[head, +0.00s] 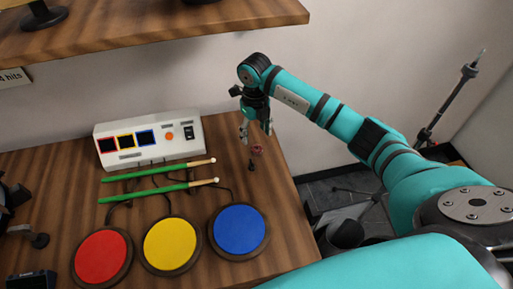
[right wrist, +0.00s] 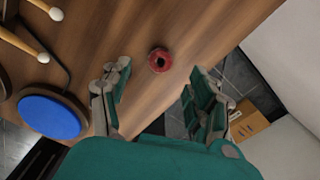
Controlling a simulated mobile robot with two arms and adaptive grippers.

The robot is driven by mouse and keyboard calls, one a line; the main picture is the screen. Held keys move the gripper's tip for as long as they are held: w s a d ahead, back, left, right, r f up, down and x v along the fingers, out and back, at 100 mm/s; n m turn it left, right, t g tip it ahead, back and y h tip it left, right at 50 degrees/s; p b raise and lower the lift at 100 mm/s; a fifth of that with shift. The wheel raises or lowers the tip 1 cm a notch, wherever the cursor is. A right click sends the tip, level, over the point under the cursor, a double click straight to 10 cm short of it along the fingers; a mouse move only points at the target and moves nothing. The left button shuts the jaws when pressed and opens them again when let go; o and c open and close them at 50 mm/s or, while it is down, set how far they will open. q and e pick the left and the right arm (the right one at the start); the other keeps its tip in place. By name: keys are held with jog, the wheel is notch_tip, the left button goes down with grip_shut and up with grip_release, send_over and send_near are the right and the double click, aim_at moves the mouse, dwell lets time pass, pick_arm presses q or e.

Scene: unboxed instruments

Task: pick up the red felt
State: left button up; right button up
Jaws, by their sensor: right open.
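The red felt (head: 257,150) is a small red ring-like piece near the right end of the wooden table. In the right wrist view the red felt (right wrist: 159,59) is round with a dark centre, and lies between the lines of my two fingers, just beyond their tips. My right gripper (head: 256,133) is open and empty, pointing down above the felt. Its fingers (right wrist: 160,78) stand well apart on either side in the wrist view. I cannot tell the exact height left between them and the felt. My left gripper is not in view.
A white control box (head: 150,139) stands at the back of the table (head: 220,273). Two green drumsticks (head: 160,174) lie before it, then red (head: 101,257), yellow (head: 170,244) and blue (head: 238,229) pads. A wooden shelf (head: 160,28) overhangs. The table's right edge is close.

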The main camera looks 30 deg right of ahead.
aim_at(257, 145)
jog(key=shift+f, duration=0.45)
jog(key=f, duration=0.5)
jog(key=shift+s+d+p, duration=0.15)
jog(key=shift+s+p, duration=0.15)
jog(key=shift+p, duration=0.05)
jog(key=shift+f, duration=0.15)
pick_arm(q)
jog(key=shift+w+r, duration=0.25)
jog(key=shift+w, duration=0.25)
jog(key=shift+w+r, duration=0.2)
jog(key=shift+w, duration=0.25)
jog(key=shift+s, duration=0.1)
pick_arm(e)
jog(key=shift+c, duration=0.4)
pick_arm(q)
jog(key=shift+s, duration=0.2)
pick_arm(e)
jog(key=c, duration=0.7)
